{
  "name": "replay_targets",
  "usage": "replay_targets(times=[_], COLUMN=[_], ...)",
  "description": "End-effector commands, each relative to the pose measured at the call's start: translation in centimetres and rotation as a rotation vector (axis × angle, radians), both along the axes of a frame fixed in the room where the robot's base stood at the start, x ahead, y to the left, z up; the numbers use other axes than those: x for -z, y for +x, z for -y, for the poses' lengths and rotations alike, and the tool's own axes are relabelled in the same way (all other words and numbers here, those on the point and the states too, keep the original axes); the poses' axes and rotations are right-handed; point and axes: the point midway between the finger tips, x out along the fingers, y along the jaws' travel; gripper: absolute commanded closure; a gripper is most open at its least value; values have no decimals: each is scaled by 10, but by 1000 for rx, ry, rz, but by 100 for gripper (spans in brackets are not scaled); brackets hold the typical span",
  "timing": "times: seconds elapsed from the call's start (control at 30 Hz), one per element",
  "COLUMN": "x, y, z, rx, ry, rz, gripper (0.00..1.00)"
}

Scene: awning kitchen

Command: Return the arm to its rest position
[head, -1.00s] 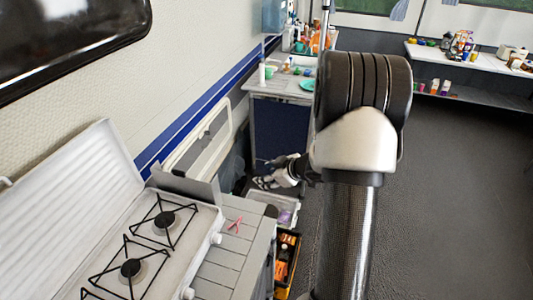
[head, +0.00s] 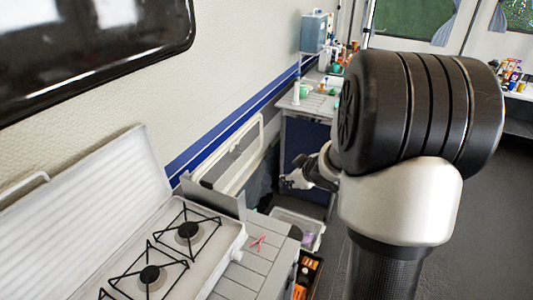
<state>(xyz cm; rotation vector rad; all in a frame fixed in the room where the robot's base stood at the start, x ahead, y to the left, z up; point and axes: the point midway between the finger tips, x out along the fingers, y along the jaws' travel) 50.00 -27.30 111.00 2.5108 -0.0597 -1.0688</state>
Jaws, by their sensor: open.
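My arm's big dark joint and white link fill the right middle of the head view. My gripper (head: 297,180) shows small beyond the near counter, left of the arm, above the floor bins. Its jaws stand open and I see nothing between them. Part of my wrist is hidden behind the arm's joint.
A gas stove (head: 170,255) with an open white lid stands at the lower left. Pink tongs (head: 257,242) lie on the grey slatted counter (head: 243,276). A white bin (head: 310,224) and a black crate (head: 316,272) sit beside it. A cluttered counter (head: 310,104) stands behind. Dark floor is open at right.

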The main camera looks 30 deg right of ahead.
Motion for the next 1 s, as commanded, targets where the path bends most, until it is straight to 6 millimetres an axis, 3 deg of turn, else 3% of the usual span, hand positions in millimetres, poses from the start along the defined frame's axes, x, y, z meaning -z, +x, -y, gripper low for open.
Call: replay_targets(times=[0.27,0.47,0.6,0.7,1.0], x=[-9,-63,-98,-112,-113], y=[0,-19,-56,-89,-205], z=[-3,-32,-72,-107,-222], rx=[13,126,224,271,262], ry=[-11,-56,-34,16,252], rz=[3,-7,-37,-71,-243], gripper=[54,54,54,54,54])
